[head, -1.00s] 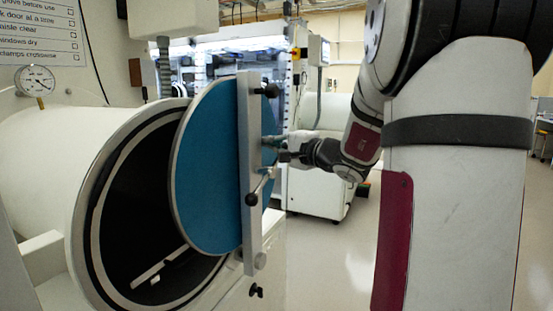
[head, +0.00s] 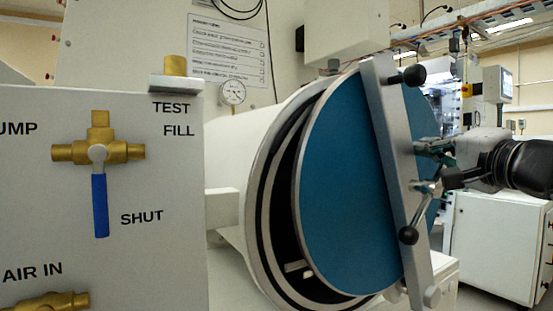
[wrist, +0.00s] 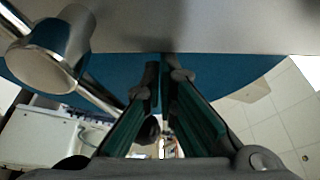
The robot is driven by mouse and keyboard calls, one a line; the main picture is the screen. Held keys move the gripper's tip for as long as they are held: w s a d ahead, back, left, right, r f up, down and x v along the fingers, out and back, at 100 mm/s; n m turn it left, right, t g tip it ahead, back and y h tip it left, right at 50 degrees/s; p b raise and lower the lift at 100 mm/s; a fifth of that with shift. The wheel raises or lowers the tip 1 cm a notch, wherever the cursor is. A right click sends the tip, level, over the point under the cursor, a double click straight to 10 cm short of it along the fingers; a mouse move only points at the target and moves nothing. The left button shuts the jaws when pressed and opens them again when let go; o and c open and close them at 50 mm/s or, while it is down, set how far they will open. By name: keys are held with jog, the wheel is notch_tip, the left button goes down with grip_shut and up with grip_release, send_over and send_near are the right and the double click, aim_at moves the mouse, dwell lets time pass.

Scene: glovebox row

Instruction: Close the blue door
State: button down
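The blue door (head: 345,190) is a round disc with a grey crossbar (head: 395,150) over its front. It stands partly open in front of the white round port (head: 262,200), leaving a dark crescent gap at the left. A crank handle (head: 418,210) with black knobs sits on the bar. My gripper (head: 432,152) is at the right side of the bar, beside the crank. In the wrist view my fingertips (wrist: 164,75) are together with nothing visible between them, close to the bar (wrist: 200,25) and blue door (wrist: 220,75). Contact is unclear.
A white panel (head: 100,200) with brass valves and a blue lever (head: 100,205) stands close at the left. A pressure gauge (head: 231,92) is behind the port. A white cabinet (head: 495,245) stands at the right, behind my arm.

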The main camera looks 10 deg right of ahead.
aim_at(398, 167)
jog(key=shift+n+y, duration=0.3)
jog(key=shift+n, duration=0.6)
jog(key=a+b, duration=0.1)
jog(key=s+a+b, duration=0.1)
jog(key=a+b, duration=0.2)
jog(key=shift+s+f, duration=0.3)
jog(key=shift+f, duration=0.05)
jog(key=shift+a+f+b, duration=0.1)
jog(key=shift+f+b, duration=0.2)
jog(key=shift+b, duration=0.45)
jog(key=a+b, duration=0.1)
jog(key=b, duration=0.1)
jog(key=s+a+n+b, duration=0.1)
jog(key=shift+s+a+f+t, duration=0.1)
jog(key=shift+a+f+t, duration=0.2)
jog(key=shift+f+t, duration=0.1)
jog(key=b, duration=0.1)
jog(key=a+n+b, duration=0.1)
jog(key=b, duration=0.1)
jog(key=shift+s+a+f, duration=0.25)
jog(key=shift+s+f, duration=0.05)
jog(key=shift+s, duration=0.05)
jog(key=shift+a+b, duration=0.15)
jog(key=shift+b, duration=0.15)
